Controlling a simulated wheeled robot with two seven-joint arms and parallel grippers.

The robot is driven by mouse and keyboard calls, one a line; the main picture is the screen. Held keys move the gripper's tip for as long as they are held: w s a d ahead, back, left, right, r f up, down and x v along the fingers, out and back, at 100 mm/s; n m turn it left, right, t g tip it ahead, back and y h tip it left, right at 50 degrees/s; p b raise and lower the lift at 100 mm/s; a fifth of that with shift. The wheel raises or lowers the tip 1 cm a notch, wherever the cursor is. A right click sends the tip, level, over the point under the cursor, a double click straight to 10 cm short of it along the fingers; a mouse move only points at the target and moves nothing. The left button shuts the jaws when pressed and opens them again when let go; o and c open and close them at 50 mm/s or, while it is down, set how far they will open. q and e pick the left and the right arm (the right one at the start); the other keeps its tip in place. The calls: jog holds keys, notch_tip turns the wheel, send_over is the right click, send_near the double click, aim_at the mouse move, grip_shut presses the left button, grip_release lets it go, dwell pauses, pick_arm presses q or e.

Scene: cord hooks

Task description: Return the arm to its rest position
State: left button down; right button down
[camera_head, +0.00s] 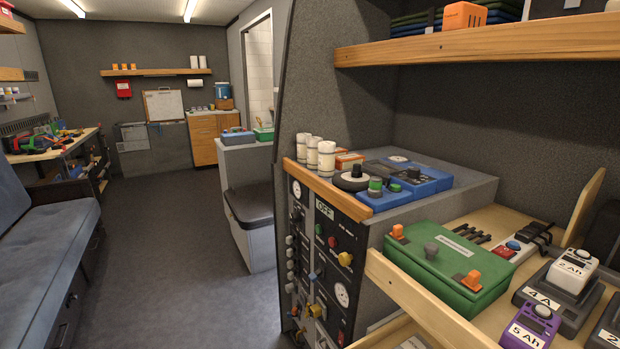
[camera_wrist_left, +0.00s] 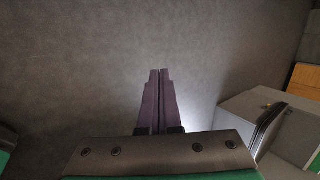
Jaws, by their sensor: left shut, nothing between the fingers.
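My left gripper (camera_wrist_left: 160,76) shows in the left wrist view with its two dark fingers together, shut and empty. It hangs over bare grey floor and touches nothing that I can see. Neither gripper shows in the head view, and my right gripper is in no frame.
In the head view a grey control cabinet (camera_head: 326,255) stands near, right of centre. A wooden shelf with a green case (camera_head: 447,268) and battery chargers (camera_head: 563,304) is at the right. A blue couch (camera_head: 40,252) is at the left. The floor (camera_head: 165,270) between is clear.

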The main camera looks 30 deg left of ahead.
pick_arm(q)
jog(key=s+d+f+n+h, duration=0.15)
jog(key=d+f, duration=0.35)
jog(key=d, duration=0.5)
jog(key=s+d+f+h, duration=0.15)
jog(key=d+f, duration=0.25)
jog(key=d, duration=0.5)
jog(key=s+d+f+n+h, duration=0.15)
jog(key=d+f, duration=0.35)
jog(key=d, duration=0.5)
jog(key=d+r+h+p, duration=0.2)
jog(key=d+p, duration=0.1)
jog(key=d, duration=0.7)
jog(key=shift+d+g+p, duration=0.15)
jog(key=shift+g+p, duration=0.15)
jog(key=shift+p, duration=0.1)
jog(key=shift+r, duration=0.1)
